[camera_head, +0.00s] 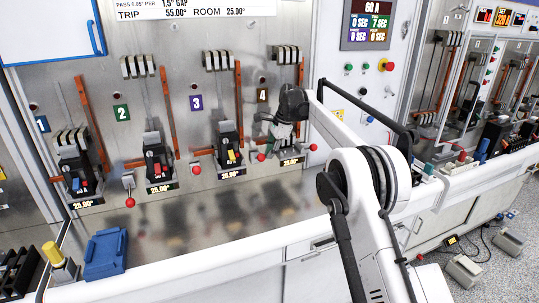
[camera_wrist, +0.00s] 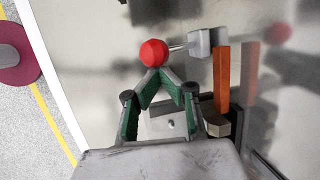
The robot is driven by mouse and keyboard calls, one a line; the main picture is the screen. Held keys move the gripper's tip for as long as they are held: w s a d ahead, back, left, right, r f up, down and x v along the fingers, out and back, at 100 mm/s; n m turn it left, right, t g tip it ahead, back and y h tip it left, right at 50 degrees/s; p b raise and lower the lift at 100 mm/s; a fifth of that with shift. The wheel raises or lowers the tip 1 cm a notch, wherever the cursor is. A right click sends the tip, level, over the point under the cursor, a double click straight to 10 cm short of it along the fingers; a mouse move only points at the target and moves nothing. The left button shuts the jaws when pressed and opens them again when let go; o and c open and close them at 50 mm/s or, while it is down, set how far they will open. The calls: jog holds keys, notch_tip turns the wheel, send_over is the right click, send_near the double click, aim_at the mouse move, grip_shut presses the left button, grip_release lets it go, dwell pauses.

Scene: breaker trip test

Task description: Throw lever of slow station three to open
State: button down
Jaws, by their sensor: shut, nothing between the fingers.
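The station with the purple 3 plate (camera_head: 196,103) is on the grey panel, with a black breaker holding a yellow toggle (camera_head: 231,156) and a display below it reading 25.00°. A red lever ball (camera_head: 261,157) is just right of that display; I take it as station three's. My gripper (camera_head: 270,146) is in front of the panel beside this ball, partly hidden by its own body. In the wrist view, the green-padded fingers (camera_wrist: 160,75) are closed at the tips, empty. A red ball (camera_wrist: 153,52) sits right at the tips, on a rod from a grey block (camera_wrist: 203,44); contact cannot be told.
Other lever balls show left (camera_head: 130,202), (camera_head: 196,169) and right (camera_head: 313,147). An orange upright bar (camera_wrist: 222,75) stands right of the ball in the wrist view. A blue bin (camera_head: 105,254) is on the bench at left; the bench middle is clear.

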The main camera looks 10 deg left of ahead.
notch_tip(320, 180, up, 10)
jog(key=w+d+p, duration=0.1)
jog(key=w+p, duration=0.2)
jog(key=p, duration=0.6)
jog(key=shift+d+f+p, duration=0.15)
jog(key=shift+d+p, duration=0.1)
jog(key=shift+p, duration=0.1)
